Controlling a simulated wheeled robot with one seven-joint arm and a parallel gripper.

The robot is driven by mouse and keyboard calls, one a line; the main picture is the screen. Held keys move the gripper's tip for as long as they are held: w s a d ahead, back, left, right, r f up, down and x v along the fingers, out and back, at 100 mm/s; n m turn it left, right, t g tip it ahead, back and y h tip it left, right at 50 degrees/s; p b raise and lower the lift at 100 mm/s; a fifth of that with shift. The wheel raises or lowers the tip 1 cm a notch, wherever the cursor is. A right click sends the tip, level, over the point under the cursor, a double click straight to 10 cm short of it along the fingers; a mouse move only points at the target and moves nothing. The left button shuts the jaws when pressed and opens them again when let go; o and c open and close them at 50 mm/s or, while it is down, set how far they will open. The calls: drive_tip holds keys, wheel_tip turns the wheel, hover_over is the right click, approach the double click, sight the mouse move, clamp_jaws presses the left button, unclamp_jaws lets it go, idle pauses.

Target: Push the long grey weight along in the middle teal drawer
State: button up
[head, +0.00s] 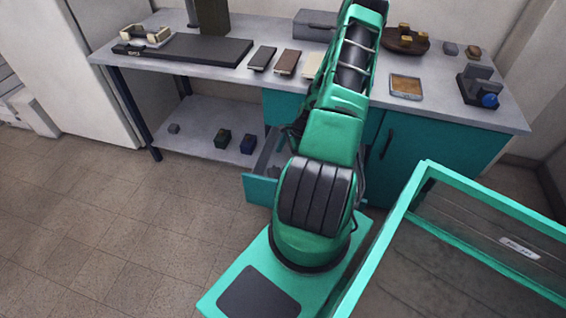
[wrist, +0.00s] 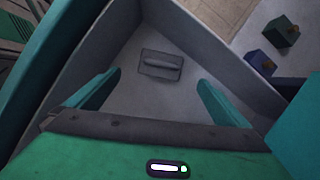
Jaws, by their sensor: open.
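The middle teal drawer (head: 259,189) stands pulled open under the bench in the head view, partly hidden by my arm. The wrist view looks down into its grey interior (wrist: 215,45). The long grey weight (wrist: 161,65) lies on the drawer floor, a low block with a raised bar along its top. My gripper (wrist: 159,82) is open, with its two teal fingers wide apart. In the wrist view the weight appears between and just beyond the fingertips, with no visible contact. In the head view my arm hides the gripper and the weight.
Green (head: 222,138) and blue (head: 248,143) blocks sit on the low shelf left of the drawer. The drawer walls stand close around the fingers. Trays and small objects fill the bench top (head: 330,95). A teal-framed case (head: 430,175) stands at the right.

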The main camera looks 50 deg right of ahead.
wheel_tip(320, 180, down, 2)
drive_tip(key=shift+f+m, duration=0.1)
drive_tip(key=shift+m, duration=0.4)
drive_tip(key=x, duration=1)
drive_tip(key=shift+w+a+f, duration=0.15)
drive_tip(key=shift+w+f, duration=0.1)
drive_tip(key=shift+w, duration=0.05)
drive_tip(key=shift+c, duration=0.6)
drive_tip(key=c, duration=2.1)
